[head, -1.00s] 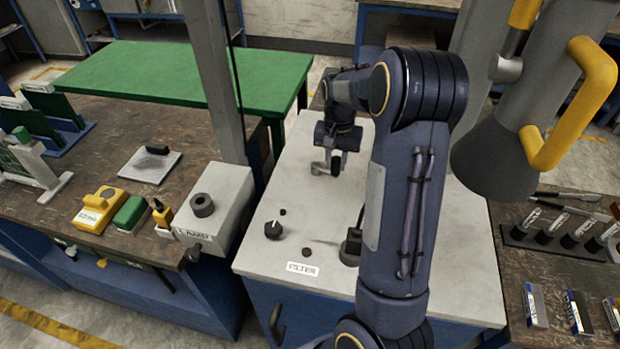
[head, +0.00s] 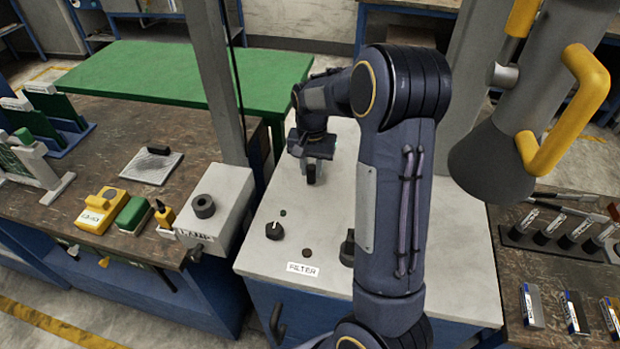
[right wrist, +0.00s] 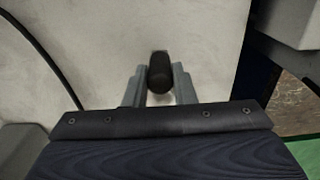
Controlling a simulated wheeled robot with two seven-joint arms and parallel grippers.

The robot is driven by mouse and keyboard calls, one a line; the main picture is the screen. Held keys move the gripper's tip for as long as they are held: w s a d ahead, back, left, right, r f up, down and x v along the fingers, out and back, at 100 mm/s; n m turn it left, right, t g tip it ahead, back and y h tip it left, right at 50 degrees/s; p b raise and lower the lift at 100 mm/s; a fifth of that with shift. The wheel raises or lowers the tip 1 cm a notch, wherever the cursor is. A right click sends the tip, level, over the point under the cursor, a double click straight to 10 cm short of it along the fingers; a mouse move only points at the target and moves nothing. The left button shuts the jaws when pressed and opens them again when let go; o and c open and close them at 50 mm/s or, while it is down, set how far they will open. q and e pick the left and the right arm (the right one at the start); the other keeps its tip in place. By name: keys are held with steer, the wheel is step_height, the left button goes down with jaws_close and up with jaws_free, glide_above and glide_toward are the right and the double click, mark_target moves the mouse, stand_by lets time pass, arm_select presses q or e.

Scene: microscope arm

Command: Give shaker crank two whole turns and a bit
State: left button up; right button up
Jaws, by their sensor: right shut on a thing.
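My right gripper (head: 311,172) is above the grey-white cabinet top (head: 262,258), towards its left back part. It is shut on a black upright crank knob (right wrist: 160,73), which stands between the two grey fingers in the right wrist view. The knob also shows at the fingertips in the head view (head: 311,174). The rest of the crank is hidden by my gripper and arm. My left gripper is not in view.
On the cabinet top are a pointer dial (head: 274,230), a small dark button (head: 307,253), a FILTER label (head: 302,269) and a black part (head: 348,248) partly behind my arm. A grey lamp box (head: 215,207) adjoins at left. A large grey cylinder with yellow handles (head: 575,110) hangs at right.

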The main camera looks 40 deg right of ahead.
steer(key=o, duration=0.6)
steer(key=shift+r, duration=0.1)
step_height(320, 180, up, 2)
steer(key=shift+r+p, duration=0.25)
steer(key=shift+p, duration=0.9)
steer(key=shift+r, duration=2.65)
